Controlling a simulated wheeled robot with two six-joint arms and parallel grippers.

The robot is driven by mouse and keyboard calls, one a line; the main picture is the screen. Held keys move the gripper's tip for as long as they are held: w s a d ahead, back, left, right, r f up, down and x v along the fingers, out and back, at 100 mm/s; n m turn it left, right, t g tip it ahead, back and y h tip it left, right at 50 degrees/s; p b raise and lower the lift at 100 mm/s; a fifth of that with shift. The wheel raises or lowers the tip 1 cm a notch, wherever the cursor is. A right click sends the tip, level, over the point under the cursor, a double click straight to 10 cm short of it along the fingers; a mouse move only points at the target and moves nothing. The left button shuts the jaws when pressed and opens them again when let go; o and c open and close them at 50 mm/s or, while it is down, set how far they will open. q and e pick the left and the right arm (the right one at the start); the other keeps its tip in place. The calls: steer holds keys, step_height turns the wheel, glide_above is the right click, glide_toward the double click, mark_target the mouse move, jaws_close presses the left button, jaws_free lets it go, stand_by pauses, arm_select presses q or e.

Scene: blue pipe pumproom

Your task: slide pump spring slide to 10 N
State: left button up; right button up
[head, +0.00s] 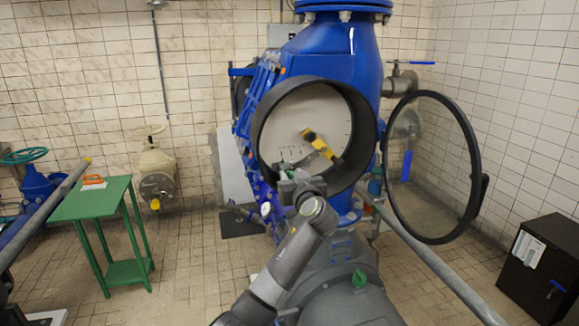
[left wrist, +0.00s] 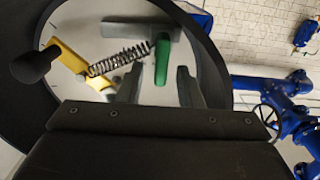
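The round black housing (head: 257,140) on the blue pump stands open, with a pale dial plate (head: 295,113) inside. A yellow arm (head: 321,145) lies across the plate; in the left wrist view the yellow arm (left wrist: 66,55) carries a black knob (left wrist: 35,66). A coiled spring (left wrist: 118,60) runs from the yellow arm to a green slide (left wrist: 162,60) by a grey bar (left wrist: 130,28). My left gripper (left wrist: 158,82) is open at the housing's mouth, its fingers either side of the green slide's lower end, with no clear contact. In the head view my left gripper (head: 291,172) hides that part. No force scale is readable.
The round glass door (head: 432,165) is swung open to the right of the housing. A green table (head: 88,200) with an orange item stands left. A black cabinet (head: 543,265) stands right. Grey pipes run low beside the pump.

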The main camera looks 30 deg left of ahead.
mark_target(290, 172)
arm_select(q)
steer(key=shift+p+x, duration=0.35)
steer(key=shift+x, duration=1.15)
steer(key=shift+c, duration=0.2)
jaws_close()
